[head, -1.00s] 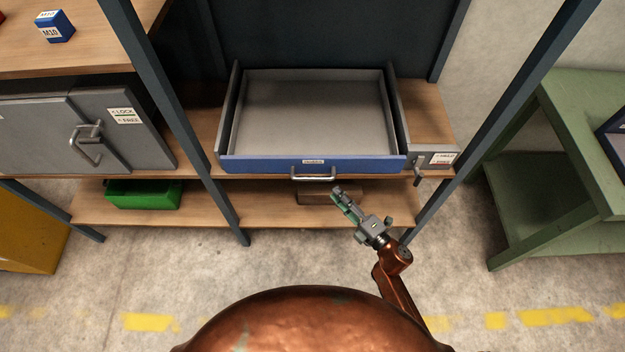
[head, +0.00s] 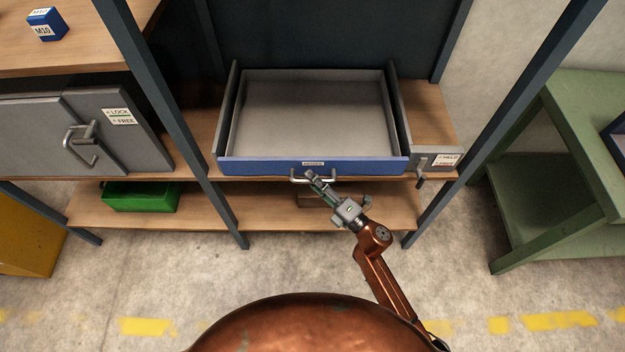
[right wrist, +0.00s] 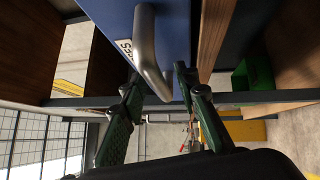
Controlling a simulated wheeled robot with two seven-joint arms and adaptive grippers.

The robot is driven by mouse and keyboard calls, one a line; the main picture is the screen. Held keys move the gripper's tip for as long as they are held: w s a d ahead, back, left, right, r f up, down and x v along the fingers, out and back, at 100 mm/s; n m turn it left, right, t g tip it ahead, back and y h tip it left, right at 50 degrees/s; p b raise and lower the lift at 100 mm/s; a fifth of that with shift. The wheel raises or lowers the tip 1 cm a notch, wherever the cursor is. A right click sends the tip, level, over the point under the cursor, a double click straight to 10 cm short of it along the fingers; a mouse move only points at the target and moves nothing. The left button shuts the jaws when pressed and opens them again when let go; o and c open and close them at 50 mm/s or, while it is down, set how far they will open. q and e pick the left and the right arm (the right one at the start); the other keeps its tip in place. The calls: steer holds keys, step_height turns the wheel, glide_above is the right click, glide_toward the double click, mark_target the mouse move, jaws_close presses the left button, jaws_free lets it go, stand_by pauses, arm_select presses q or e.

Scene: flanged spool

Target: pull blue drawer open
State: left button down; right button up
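The blue drawer (head: 250,165) has a blue front and a grey, empty-looking tray, seen from above between grey side walls. Its curved metal handle (head: 298,180) sticks out at the middle of the front, below a small label. My right gripper (head: 313,177) is at the right part of the handle. In the right wrist view the handle (right wrist: 146,40) runs down between the two green-and-black fingers (right wrist: 157,82). The fingers are apart, with visible gaps beside the bar. The blue front (right wrist: 172,25) fills the top there. My left gripper is not in view.
A small lever (head: 421,172) and a label (head: 447,160) are right of the drawer. A dark post (head: 480,135) stands further right. A green bin (head: 140,197) is on the lower shelf, and a grey cabinet (head: 35,130) is at left. The floor in front is clear.

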jaws_close()
stand_by(0.5)
